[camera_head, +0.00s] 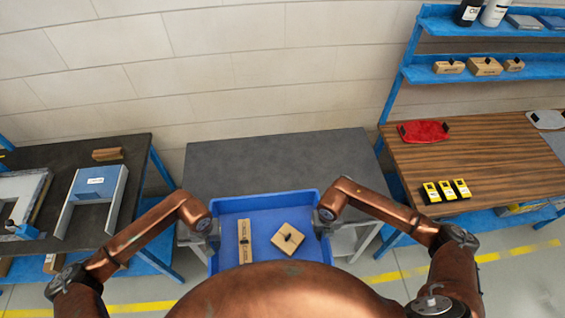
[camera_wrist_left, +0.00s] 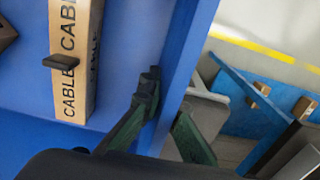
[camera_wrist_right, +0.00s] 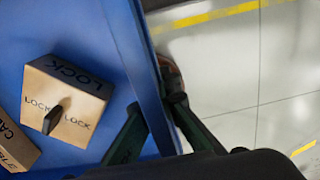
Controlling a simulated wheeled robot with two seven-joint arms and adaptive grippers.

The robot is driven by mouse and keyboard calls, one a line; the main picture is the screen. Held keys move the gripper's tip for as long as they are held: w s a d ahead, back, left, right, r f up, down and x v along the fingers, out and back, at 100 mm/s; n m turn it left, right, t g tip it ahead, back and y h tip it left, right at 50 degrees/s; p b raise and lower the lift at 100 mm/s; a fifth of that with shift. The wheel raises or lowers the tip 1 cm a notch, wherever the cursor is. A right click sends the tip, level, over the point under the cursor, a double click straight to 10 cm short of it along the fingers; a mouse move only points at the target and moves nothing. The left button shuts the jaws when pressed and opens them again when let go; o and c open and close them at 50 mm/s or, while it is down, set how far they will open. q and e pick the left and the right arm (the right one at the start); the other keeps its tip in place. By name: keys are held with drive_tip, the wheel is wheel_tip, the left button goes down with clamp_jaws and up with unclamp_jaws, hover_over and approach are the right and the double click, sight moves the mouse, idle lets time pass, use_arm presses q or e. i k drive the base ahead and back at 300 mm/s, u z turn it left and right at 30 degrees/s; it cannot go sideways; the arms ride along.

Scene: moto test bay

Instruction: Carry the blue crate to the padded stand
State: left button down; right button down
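The blue crate (camera_head: 265,200) is in front of me at the lower middle of the head view, roughly level. It holds a long CABLE box (camera_head: 245,241) and a square LOCK box (camera_head: 289,240). My left gripper (camera_wrist_left: 162,100) is shut on the crate's left wall, one finger inside and one outside. My right gripper (camera_wrist_right: 157,108) is shut on the right wall the same way. A stand with a dark grey top (camera_head: 270,160), apparently the padded stand, is just beyond the crate. The crate covers its front edge in the head view; the gap in height is unclear.
The stand's visible top is clear. A dark bench (camera_head: 133,146) with a blue-and-white fixture is at left. A wooden-topped bench (camera_head: 470,160) with a red item and several yellow-black items is at right, below blue shelves (camera_head: 480,70). A block wall is behind.

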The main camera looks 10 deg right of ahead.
sight(264, 192)
drive_tip(key=i, duration=0.9)
